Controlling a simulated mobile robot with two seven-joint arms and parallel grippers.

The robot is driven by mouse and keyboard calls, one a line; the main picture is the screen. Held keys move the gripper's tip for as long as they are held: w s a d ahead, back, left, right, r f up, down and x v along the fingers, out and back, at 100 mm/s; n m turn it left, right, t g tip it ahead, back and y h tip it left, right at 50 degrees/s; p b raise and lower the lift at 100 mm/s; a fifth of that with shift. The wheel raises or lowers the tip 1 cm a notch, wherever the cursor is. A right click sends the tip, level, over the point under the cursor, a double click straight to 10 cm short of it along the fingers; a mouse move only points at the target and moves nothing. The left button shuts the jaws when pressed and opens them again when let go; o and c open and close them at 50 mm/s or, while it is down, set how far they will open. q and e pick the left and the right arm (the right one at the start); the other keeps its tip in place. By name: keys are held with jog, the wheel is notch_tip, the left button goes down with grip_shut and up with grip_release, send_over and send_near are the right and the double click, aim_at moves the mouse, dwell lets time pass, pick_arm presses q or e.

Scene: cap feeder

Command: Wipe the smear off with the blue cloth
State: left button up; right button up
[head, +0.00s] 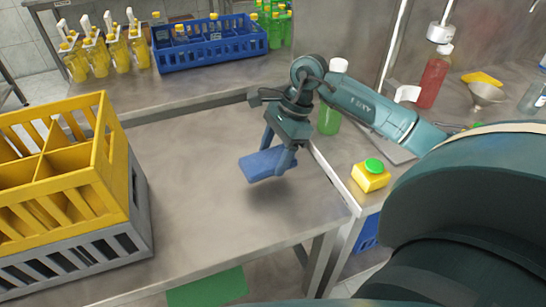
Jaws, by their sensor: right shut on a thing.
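The blue cloth (264,164) is a folded, block-like pad above the steel table (185,160). My right gripper (278,150) is shut on it, with a finger on each side. A soft shadow lies below the cloth, so it seems held a little above the table. I cannot make out a distinct smear on the table; the surface under and around the cloth may hide it. My left gripper does not show.
A yellow crate (112,165) on a grey crate (140,205) stands at the left. A blue crate (215,50) with bottles is at the back. At the right are a yellow sponge-like block (371,177), a green bottle (329,118) and a red bottle (434,80). The table's middle is clear.

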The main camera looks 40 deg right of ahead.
notch_tip(320, 180, up, 2)
jog(key=shift+p, duration=0.4)
jog(key=shift+r+p, duration=0.35)
jog(key=shift+r, duration=0.4)
